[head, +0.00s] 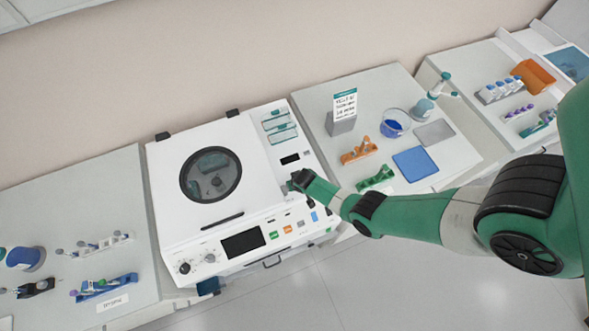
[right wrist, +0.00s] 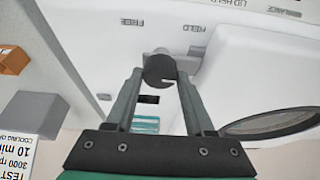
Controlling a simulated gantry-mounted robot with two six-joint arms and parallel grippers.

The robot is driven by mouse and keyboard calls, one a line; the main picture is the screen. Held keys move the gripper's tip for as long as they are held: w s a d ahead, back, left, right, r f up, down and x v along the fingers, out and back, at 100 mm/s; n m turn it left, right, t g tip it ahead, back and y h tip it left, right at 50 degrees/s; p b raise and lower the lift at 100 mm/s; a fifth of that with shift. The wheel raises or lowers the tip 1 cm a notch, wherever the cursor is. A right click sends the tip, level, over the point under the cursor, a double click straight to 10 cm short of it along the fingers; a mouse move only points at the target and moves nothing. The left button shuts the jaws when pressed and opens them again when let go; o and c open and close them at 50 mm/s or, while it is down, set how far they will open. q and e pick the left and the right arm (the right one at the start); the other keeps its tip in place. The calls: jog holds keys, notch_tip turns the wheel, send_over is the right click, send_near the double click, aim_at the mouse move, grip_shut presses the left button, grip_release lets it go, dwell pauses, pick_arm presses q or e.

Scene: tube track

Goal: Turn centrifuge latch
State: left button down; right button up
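The centrifuge (head: 160,170) is a white box with a round dark-rimmed lid window and a front control panel. My right gripper (head: 297,180) is at the right side of its top, and the arm hides much of the latch in the head view. In the right wrist view, a dark round latch knob (right wrist: 160,70) with a grey stem lies between the tips of my right gripper (right wrist: 159,78). My left gripper is not in view.
Right of the centrifuge, a bench holds a sign (head: 344,105), an orange rack (head: 360,150), a green rack (head: 375,178), a blue mat (head: 414,164) and a blue-filled beaker (head: 392,127). Tube racks stand on the left bench (head: 75,190).

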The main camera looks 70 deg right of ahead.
grip_shut()
